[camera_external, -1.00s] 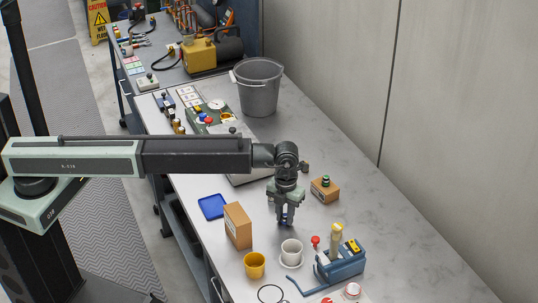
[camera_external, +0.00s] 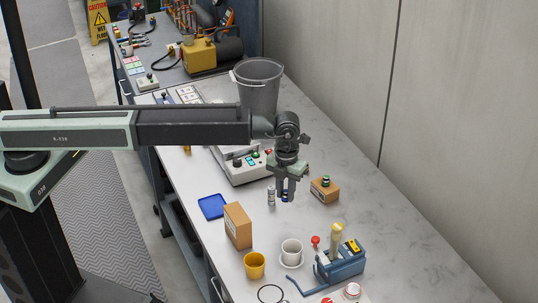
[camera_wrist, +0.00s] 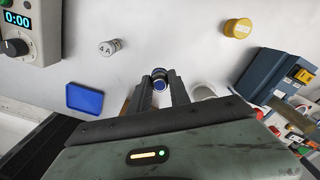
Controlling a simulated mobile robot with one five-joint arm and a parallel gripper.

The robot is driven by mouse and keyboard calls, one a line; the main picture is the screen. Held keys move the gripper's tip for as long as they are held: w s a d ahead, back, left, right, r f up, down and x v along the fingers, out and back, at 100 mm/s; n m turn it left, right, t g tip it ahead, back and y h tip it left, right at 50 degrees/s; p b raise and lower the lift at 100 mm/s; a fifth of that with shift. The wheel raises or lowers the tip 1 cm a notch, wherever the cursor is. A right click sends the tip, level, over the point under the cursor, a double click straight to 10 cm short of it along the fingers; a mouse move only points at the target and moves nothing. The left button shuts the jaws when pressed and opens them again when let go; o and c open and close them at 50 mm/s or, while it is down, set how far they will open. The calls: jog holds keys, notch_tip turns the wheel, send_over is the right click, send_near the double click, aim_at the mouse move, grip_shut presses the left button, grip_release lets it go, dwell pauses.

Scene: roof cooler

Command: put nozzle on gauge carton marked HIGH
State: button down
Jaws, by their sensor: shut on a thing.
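My gripper (camera_external: 286,197) is shut on a small dark round piece with a blue end, taken as the nozzle; it also shows in the wrist view (camera_wrist: 160,83). A low brown carton (camera_external: 325,192) with a green-topped item on it stands to the right of my gripper. A taller brown carton (camera_external: 238,226) stands to the lower left. I cannot read HIGH on either carton. A small silver cylinder (camera_external: 271,196), marked 4A in the wrist view (camera_wrist: 109,47), stands just left of my gripper. My gripper's height above the bench is hard to tell.
A blue tray (camera_external: 211,207) lies left of the tall carton. A white instrument (camera_external: 241,171) and a grey bucket (camera_external: 258,88) stand behind.

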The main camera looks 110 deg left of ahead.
jog(key=shift+s+d+f, duration=0.1)
jog(key=shift+s, duration=0.15)
jog(key=s+d+r+p, duration=0.3)
jog(key=s+d+r, duration=0.15)
jog(key=s, duration=0.25)
jog(key=p, duration=0.6)
send_near(237, 213)
notch_tip(237, 213, down, 7)
jog(key=b, duration=0.8)
jog(key=shift+r, duration=0.1)
jog(key=shift+d+r, duration=0.1)
jog(key=shift+r, duration=0.15)
jog(key=shift+f, duration=0.2)
jog(key=c, duration=1.2)
grip_release()
jog(key=shift+r, duration=0.1)
